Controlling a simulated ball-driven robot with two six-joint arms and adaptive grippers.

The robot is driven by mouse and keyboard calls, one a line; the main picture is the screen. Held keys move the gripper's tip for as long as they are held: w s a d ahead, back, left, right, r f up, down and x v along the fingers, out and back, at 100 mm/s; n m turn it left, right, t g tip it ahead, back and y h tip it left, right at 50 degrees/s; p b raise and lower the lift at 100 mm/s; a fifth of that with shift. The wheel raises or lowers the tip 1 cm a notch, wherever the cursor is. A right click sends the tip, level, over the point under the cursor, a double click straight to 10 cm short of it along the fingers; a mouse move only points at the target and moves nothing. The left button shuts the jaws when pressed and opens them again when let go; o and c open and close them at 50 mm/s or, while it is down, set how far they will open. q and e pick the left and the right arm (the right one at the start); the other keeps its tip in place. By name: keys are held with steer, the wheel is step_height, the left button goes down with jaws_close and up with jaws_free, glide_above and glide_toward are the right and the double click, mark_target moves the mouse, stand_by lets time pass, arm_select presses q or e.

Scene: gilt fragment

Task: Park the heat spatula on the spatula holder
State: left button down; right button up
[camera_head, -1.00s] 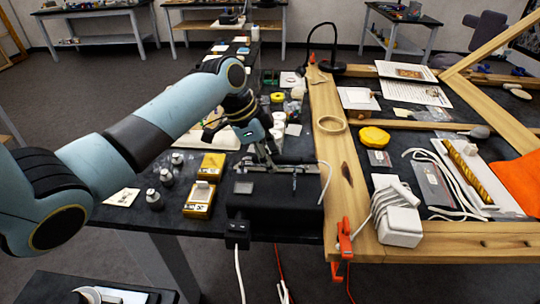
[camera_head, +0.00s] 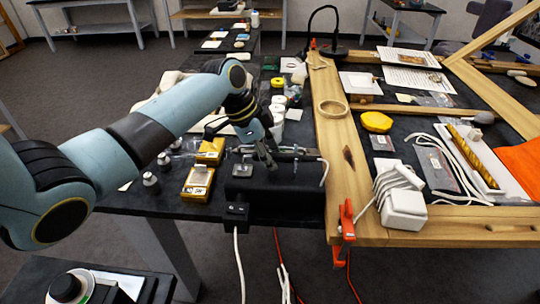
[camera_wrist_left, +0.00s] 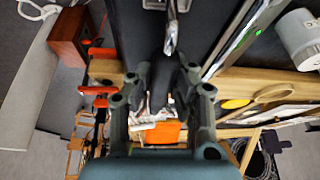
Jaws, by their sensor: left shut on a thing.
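My left gripper (camera_head: 269,158) is over the black station box (camera_head: 275,192) at the near edge of the table. In the left wrist view its two fingers (camera_wrist_left: 165,95) are shut on the dark handle of the heat spatula (camera_wrist_left: 159,88). The spatula's shiny metal tip (camera_wrist_left: 170,38) points away from the fingers, towards a metal bracket at the top of the picture. Metal rails (camera_head: 302,154), which look like the spatula holder, lie along the back of the box. I cannot tell whether the spatula touches them. My right gripper is not in view.
Yellow boxes (camera_head: 198,182) and small metal weights stand left of the station. A wooden frame (camera_head: 345,160) lies to the right, with an orange clamp (camera_head: 347,220) and a white corded block (camera_head: 404,208). A lamp (camera_head: 330,45) stands behind.

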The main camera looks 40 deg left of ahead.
arm_select(q)
steer(key=shift+f, duration=0.1)
stand_by(0.5)
steer(key=c, duration=1.5)
jaws_free()
steer(key=shift+c, duration=0.2)
steer(key=shift+p, duration=0.4)
steer(key=o, duration=0.6)
steer(key=shift+c, duration=0.2)
